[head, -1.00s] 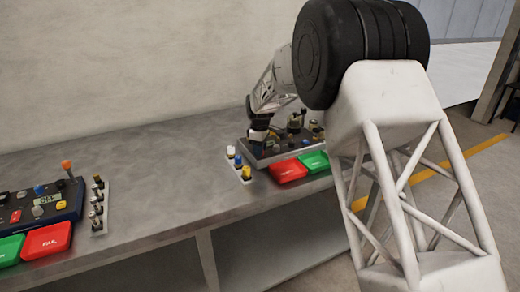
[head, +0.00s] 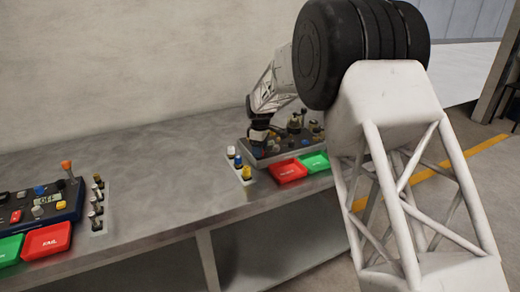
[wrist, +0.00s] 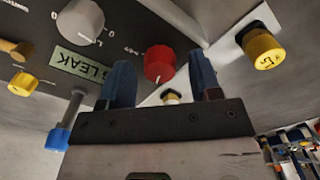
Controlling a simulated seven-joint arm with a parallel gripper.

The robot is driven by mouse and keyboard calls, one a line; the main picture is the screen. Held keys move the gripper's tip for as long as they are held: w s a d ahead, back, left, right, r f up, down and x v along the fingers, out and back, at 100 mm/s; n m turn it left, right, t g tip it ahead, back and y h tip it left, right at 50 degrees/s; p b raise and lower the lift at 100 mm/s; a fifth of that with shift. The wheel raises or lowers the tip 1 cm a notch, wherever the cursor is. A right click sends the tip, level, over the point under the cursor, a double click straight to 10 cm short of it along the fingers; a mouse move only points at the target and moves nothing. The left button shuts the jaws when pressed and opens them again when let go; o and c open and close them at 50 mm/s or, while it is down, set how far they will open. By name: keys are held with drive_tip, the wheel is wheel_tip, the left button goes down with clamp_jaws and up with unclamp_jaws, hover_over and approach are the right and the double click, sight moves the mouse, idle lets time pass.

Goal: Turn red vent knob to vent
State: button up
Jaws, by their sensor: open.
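The red knob (wrist: 159,63) shows in the wrist view on a dark panel (wrist: 130,25), with a pale pointer mark on its lower side. My gripper (wrist: 160,60) is open, its two blue fingers apart on either side of the red knob. I cannot tell whether either finger touches it. In the head view my gripper (head: 258,136) is at the left end of the right-hand panel (head: 264,161); the red knob is hidden there.
A white dial knob (wrist: 80,20) and a yellow knob (wrist: 22,84) are near. A strip (head: 240,170) with capped posts lies left of the panel; red (head: 287,171) and green (head: 315,162) trays lie in front. Another panel (head: 45,208) stands far left. Bare bench lies between.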

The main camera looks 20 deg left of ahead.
wheel_tip(320, 180, up, 7)
drive_tip(key=shift+r, duration=0.35)
idle(0.3)
idle(0.4)
drive_tip(key=shift+d+r, duration=0.1)
drive_tip(key=s+d+r+m, duration=0.3)
drive_tip(key=s+d+r, duration=0.3)
drive_tip(key=d, duration=0.5)
drive_tip(key=s+d+r+m+t, duration=0.1)
drive_tip(key=s+d+r+m, duration=0.25)
drive_tip(key=s+d, duration=0.5)
drive_tip(key=s+d+r+m, duration=0.3)
drive_tip(key=s+d+r, duration=0.25)
drive_tip(key=d, duration=0.65)
drive_tip(key=s+d+f+m, duration=0.2)
drive_tip(key=s+d, duration=0.4)
drive_tip(key=s, duration=0.4)
drive_tip(key=s+d+f+m+t, duration=0.1)
drive_tip(key=s+d+m, duration=0.3)
drive_tip(key=s, duration=0.7)
drive_tip(key=s+d+f+m, duration=0.3)
drive_tip(key=s+d, duration=0.4)
drive_tip(key=s, duration=0.4)
drive_tip(key=shift+s+d+f+t, duration=0.15)
drive_tip(key=shift+d+f+t, duration=0.15)
drive_tip(key=shift+d+f, duration=0.15)
